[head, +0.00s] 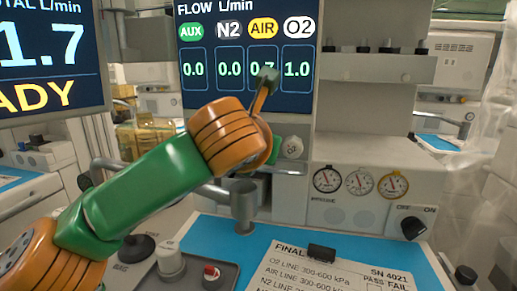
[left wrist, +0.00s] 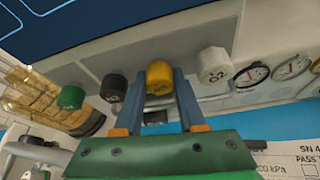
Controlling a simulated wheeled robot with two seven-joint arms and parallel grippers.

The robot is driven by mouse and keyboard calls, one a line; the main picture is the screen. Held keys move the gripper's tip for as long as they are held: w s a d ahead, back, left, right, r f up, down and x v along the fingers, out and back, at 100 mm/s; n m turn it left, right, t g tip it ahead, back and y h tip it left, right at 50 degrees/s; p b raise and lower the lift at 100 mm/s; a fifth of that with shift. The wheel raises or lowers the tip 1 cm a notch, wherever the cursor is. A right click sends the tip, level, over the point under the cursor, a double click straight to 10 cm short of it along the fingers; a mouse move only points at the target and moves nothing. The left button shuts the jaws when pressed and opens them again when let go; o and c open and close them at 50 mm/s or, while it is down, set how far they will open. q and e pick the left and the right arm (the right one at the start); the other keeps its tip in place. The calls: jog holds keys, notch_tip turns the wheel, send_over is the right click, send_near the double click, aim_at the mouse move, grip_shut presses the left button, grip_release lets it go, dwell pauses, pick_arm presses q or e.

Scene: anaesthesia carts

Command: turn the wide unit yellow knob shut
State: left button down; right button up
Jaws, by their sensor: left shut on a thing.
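The yellow knob (left wrist: 160,78) is on the panel of the wide unit, between a black knob (left wrist: 113,88) on its left and a white O2 knob (left wrist: 214,65) on its right. My left gripper (left wrist: 163,84) has its two blue fingers on either side of the yellow knob and is shut on it. In the head view my left arm hides the yellow knob; the white O2 knob (head: 291,147) shows just right of it. The flow display (head: 248,60) reads AIR about 0.7, partly covered, and O2 1.0. My right gripper is in neither view.
A green knob (left wrist: 71,97) is at the left of the row. Round gauges (head: 360,182) and a black ON/OFF knob (head: 412,227) are to the right. A paper sheet (head: 330,275) with a black clip lies on the blue worktop (head: 215,228).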

pick_arm(q)
jog(key=shift+m+y+b, duration=0.3)
jog(key=shift+m+y, duration=0.3)
jog(key=shift+m, duration=0.4)
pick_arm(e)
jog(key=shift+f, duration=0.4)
pick_arm(q)
jog(key=c, duration=0.5)
grip_release()
jog(key=b+v, duration=0.2)
jog(key=v, duration=0.5)
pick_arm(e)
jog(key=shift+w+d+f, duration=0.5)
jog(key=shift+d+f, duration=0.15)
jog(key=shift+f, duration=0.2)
